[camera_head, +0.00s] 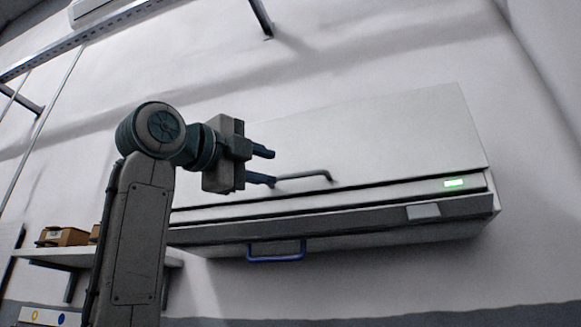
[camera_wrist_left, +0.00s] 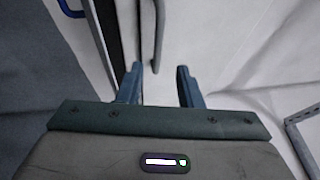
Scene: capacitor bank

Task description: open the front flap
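A white wall unit has a broad white front flap (camera_head: 400,135) with a grey bar handle (camera_head: 305,177) near its lower edge. The flap looks closed, with a dark gap below it. My left gripper (camera_head: 268,166) is open, its blue fingers at the handle's left end. In the left wrist view, the handle (camera_wrist_left: 158,35) runs up from between the open fingertips (camera_wrist_left: 160,70), with its end just ahead of them. I cannot tell whether the fingers touch it. My right gripper is not in view.
A blue handle (camera_head: 276,252) hangs below the unit's dark lower strip (camera_head: 350,222). A green display (camera_head: 453,183) glows at the right. A shelf (camera_head: 65,255) with brown boxes (camera_head: 62,237) is at the left. A metal rail (camera_head: 85,35) crosses the upper left.

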